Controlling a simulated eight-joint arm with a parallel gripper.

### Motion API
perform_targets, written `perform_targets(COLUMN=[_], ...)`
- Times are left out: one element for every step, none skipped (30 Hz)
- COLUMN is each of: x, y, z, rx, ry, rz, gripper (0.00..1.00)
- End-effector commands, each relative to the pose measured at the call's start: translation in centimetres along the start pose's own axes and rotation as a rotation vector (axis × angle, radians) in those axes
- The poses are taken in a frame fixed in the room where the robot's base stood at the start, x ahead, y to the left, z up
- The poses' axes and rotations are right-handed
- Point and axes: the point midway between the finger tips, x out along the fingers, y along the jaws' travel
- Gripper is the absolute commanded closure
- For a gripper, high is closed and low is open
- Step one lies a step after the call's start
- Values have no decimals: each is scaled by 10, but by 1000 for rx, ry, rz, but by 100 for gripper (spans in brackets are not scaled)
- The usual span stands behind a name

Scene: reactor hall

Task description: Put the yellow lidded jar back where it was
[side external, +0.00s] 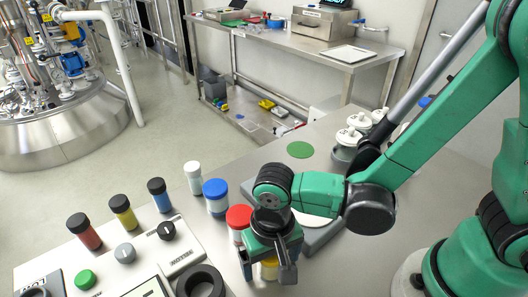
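The yellow lidded jar (269,269) shows only as a small yellow patch low between the fingers of my gripper (267,267). The rest of it is hidden by the gripper or hard to make out. My gripper points down, with one finger on each side of the yellow patch; I cannot tell whether they press on it. A red-lidded jar (239,217) stands just behind and left of the gripper. A blue-lidded jar (216,196) stands farther back. A flat green disc (300,149) lies on the steel table, with nothing on it.
A white-capped bottle (193,178) and vials with dark caps (123,210) stand at the left, by a control panel (145,268) with knobs. A grey slab (322,234) lies right of the gripper, partly under my arm. White-topped vessels (358,122) stand behind my arm. Table around the green disc is clear.

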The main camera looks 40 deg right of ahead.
Motion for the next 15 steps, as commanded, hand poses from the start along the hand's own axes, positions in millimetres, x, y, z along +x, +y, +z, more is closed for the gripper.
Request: perform_targets(x=[0,0,0,0,0,-1,-2,-4,-6,-9,-12,-16,-20,-24,-30], y=[0,0,0,0,0,0,0,0,0,0,0,0,0,0,0], z=[0,0,0,0,0,0,0,0,0,0,0,0,0,0,0], rx=[0,0,0,0,0,0,0,0,0,0,0,0,0,0,0], ry=[0,0,0,0,0,0,0,0,0,0,0,0,0,0,0], rz=[0,0,0,0,0,0,0,0,0,0,0,0,0,0,0], gripper=[10,10,10,10,10,10,10,10,10,10,10,10,10,10,10])
